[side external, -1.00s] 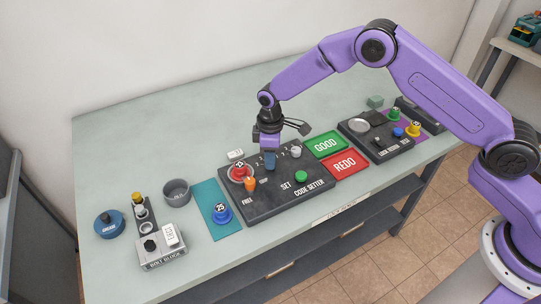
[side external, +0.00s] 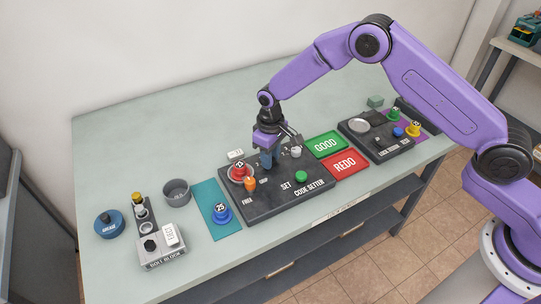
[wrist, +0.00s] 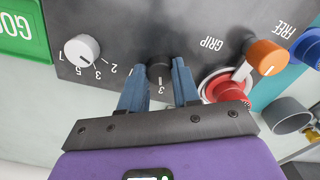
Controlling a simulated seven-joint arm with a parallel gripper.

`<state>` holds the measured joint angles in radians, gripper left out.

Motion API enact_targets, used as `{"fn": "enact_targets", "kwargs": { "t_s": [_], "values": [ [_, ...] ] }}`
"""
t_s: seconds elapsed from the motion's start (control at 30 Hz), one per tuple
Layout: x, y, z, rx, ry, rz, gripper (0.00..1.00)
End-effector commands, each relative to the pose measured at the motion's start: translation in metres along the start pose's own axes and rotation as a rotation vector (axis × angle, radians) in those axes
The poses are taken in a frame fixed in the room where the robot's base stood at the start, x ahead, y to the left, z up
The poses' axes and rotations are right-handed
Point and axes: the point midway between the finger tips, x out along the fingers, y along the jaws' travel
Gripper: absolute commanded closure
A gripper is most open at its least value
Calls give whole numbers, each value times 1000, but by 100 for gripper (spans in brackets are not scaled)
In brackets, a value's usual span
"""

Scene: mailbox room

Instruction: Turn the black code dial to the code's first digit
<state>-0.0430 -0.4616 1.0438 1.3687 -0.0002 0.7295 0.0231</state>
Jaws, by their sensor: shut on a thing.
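The black code dial (wrist: 160,71) is between my gripper's two blue fingers in the wrist view. My gripper (wrist: 159,85) is shut on the dial, one finger on each side. In the side view my gripper (side external: 267,161) points down onto the dark code setter panel (side external: 262,207), and its fingers hide the dial. A white dial (wrist: 82,50) with a digit scale is on the same panel, apart from my fingers; it also shows in the side view (side external: 295,152).
The panel has a green SET button (side external: 301,176), an orange FREE/GRIP knob (side external: 250,184) and a red-ringed part (side external: 239,171). Green GOOD (side external: 325,145) and red REDO (side external: 345,162) plates are to the right. A blue weight (side external: 221,214) stands to the left.

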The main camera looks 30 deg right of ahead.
Motion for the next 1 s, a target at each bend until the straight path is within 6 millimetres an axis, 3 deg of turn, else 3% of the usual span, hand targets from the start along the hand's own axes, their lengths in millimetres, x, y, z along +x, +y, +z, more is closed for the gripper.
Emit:
{"fn": "enact_targets", "kwargs": {
  "t_s": [0.33,0.37,0.4,0.43,0.77,1.0],
  "values": [
    [-1,0,0,2,1,0,99],
    [-1,0,0,2,1,0,62],
    [-1,0,0,2,1,0,49],
    [-1,0,0,2,1,0,43],
    [-2,0,0,2,1,0,43],
    [-32,0,-1,2,6,0,43]
  ]
}}
